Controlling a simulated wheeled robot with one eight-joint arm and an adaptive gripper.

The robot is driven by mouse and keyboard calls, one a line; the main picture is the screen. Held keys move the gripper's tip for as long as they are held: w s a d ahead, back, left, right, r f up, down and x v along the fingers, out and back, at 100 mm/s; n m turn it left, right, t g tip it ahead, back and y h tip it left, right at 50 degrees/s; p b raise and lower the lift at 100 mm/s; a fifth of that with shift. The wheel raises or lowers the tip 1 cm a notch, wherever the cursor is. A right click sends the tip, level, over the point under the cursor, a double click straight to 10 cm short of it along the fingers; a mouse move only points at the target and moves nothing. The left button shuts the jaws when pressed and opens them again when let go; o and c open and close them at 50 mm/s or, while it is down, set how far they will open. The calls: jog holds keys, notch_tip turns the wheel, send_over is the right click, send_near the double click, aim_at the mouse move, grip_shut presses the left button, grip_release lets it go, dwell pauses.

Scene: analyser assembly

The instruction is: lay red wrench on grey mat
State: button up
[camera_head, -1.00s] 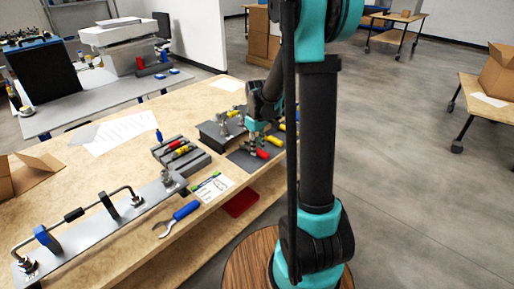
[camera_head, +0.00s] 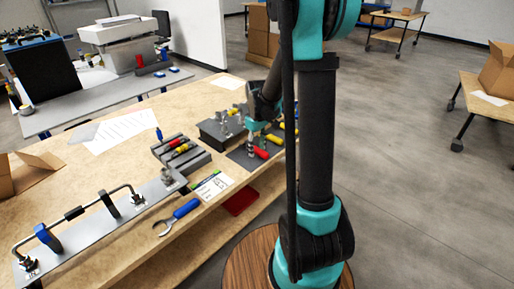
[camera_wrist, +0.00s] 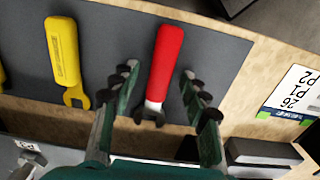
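The red wrench (camera_wrist: 166,62) shows in the wrist view with its handle over the grey mat (camera_wrist: 215,55) and its metal jaw near the mat's lower edge. My gripper (camera_wrist: 158,80) is open, with one finger on each side of the wrench and a gap to it on both sides. In the head view the red handle (camera_head: 261,153) shows at the mat, just below my gripper (camera_head: 254,140). A yellow wrench (camera_wrist: 64,55) lies on the mat to the left of my gripper. I cannot tell how high the fingers are above the mat.
A printed card (camera_wrist: 297,92) lies on the wood to the right. A grey slotted block (camera_head: 183,158), a blue-handled wrench (camera_head: 180,212) and a metal plate with a bent pipe (camera_head: 90,228) occupy the nearer bench. A dark raised fixture (camera_head: 215,135) stands beside the mat.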

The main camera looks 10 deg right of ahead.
notch_tip(320, 180, up, 12)
dwell(0.7)
